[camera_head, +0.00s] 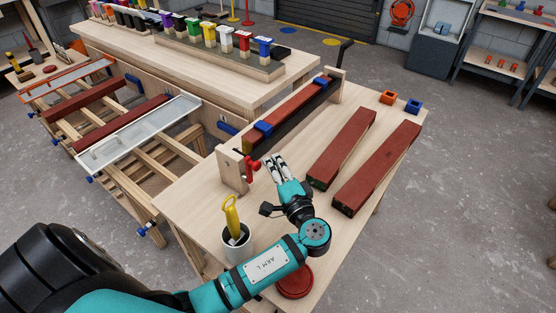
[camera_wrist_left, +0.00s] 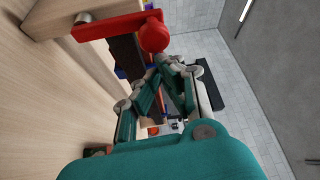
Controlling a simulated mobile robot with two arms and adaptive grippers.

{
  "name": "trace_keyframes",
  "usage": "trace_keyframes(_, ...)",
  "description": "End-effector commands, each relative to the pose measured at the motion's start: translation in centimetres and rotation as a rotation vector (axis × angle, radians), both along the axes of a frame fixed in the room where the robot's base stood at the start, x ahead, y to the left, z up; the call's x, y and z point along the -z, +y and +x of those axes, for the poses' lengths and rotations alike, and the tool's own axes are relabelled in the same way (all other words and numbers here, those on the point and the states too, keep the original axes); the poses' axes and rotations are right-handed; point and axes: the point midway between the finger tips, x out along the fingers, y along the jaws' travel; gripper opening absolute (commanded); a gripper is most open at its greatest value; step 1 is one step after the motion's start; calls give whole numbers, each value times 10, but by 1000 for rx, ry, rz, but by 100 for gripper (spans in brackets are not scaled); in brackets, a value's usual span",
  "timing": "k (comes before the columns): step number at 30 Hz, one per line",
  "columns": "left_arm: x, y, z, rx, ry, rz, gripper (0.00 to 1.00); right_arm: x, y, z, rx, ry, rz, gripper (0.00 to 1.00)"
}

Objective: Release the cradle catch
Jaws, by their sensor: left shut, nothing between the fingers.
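The cradle stands on the pale wooden workbench, with a near upright end board (camera_head: 231,172) and a far one. A batten (camera_head: 292,112), red-brown above and dark on its side, lies in it with two blue pieces on top. The red catch (camera_head: 252,164) is on the near end board. In the left wrist view the catch shows as a red bar ending in a round knob (camera_wrist_left: 153,37). My left gripper (camera_head: 273,162) is shut and empty, just right of the catch. In the wrist view its fingertips (camera_wrist_left: 168,64) are close below the knob; I cannot tell if they touch.
Two red-brown battens (camera_head: 342,148) (camera_head: 377,168) lie on the bench right of my gripper. An orange block (camera_head: 388,97) and a blue block (camera_head: 413,106) sit at the far right corner.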

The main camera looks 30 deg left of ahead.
Motion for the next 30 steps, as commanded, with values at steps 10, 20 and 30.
trace_keyframes(10,1,0,-1,0,-10,-2,0,2,-5,3,-3,-4,-7,40)
trace_keyframes(20,-1,0,-5,-1,-69,-7,0,11,-5,5,-4,-7,-6,40)
trace_keyframes(30,-1,1,-10,-2,-128,-10,0,18,-5,5,-3,-8,-6,40)
